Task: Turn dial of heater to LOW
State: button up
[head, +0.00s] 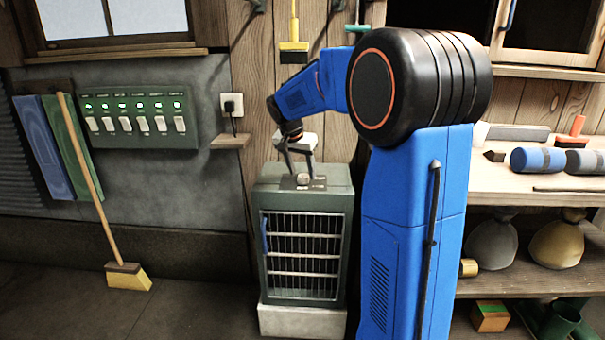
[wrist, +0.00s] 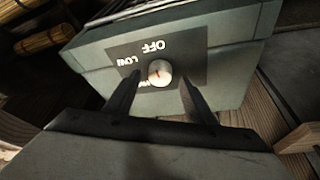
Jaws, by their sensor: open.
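The heater (head: 348,205) is a grey-green box with a barred front. Its round, pale dial (wrist: 160,73) sits on a dark label plate (wrist: 190,60) on top, and also shows small in the head view (head: 303,179). In the wrist view OFF is printed beyond the dial and LOW to its left, upside down. A third label is partly hidden by the left finger. A small reddish mark shows on the dial; its exact pointing is unclear. My gripper (wrist: 159,80) is open, its fingers on either side of the dial with gaps; it points down at the heater top in the head view (head: 300,172).
The heater stands on a pale block (head: 302,322) by the wooden wall. A switch panel (head: 140,140) and a socket with a plug (head: 232,104) are to the left. A broom (head: 128,276) leans there. A loaded workbench (head: 560,187) is at right.

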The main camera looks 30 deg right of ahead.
jog(key=shift+x, duration=0.75)
jog(key=shift+c, duration=0.4)
jog(key=c, duration=1)
jog(key=shift+o, duration=0.2)
jog(key=shift+n, duration=0.4)
jog(key=n+y, duration=0.1)
jog(key=n, duration=0.1)
jog(key=n+t, duration=0.1)
jog(key=n, duration=0.2)
jog(key=shift+s+d+t+y, duration=0.2)
jog(key=shift+t+y, duration=0.1)
jog(key=shift+y, duration=0.1)
jog(key=n+y, duration=0.1)
jog(key=n, duration=0.2)
jog(key=n+y, duration=0.1)
jog(key=n, duration=0.1)
jog(key=shift+d+n, duration=0.15)
jog(key=shift+n, duration=0.25)
